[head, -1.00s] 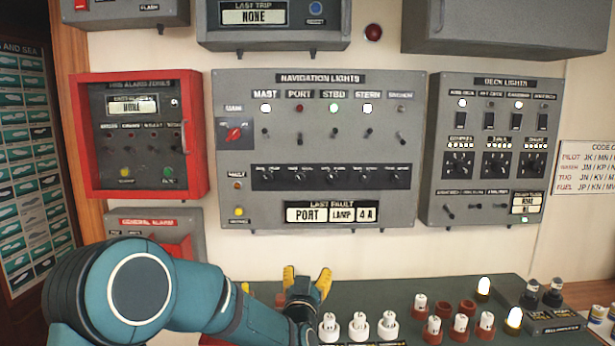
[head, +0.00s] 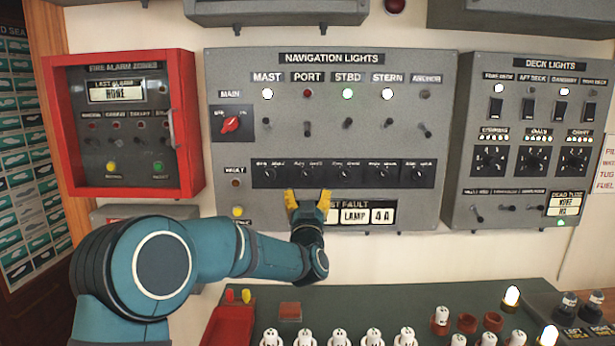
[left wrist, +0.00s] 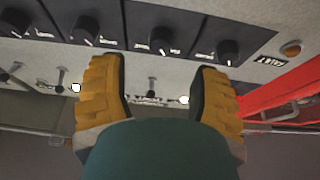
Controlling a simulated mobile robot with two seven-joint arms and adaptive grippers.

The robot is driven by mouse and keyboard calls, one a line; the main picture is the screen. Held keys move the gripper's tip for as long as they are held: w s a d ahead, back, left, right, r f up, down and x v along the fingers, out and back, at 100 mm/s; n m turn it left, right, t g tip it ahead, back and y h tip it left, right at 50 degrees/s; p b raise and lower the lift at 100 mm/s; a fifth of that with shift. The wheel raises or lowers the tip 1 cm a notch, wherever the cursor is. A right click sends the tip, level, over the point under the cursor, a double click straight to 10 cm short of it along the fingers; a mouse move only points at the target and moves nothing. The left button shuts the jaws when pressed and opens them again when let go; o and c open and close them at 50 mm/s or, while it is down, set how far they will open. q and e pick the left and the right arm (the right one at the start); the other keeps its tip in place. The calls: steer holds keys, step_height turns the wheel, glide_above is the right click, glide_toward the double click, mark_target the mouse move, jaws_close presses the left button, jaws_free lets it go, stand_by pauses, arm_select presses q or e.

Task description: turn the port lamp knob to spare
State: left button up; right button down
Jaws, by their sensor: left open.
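The port lamp knob (head: 306,173) is a small black knob, second from left in the dark knob strip low on the navigation lights panel (head: 227,65). It shows in the left wrist view (left wrist: 162,40) beyond the gap between my fingers. My left gripper (head: 308,200), with yellow finger pads, is open and empty, just below the port knob in the head view. In the left wrist view the gripper (left wrist: 158,75) has one finger on each side of the knob's column; contact is not visible. The knob's exact setting is too small to read. My right gripper is not in view.
Neighbouring knobs, mast (head: 268,173) and starboard (head: 345,173), sit close on either side. The last fault display (head: 368,216) is partly hidden by my gripper. A red-framed fire alarm box (head: 190,120) stands left. The desk (head: 425,300) below holds several white and red pegs.

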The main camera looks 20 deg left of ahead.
mark_target(308, 178)
arm_select(q)
steer(key=p+x, duration=0.1)
steer(key=x, duration=0.6)
steer(key=shift+w, duration=0.15)
steer(key=shift+c, duration=0.2)
jaws_close()
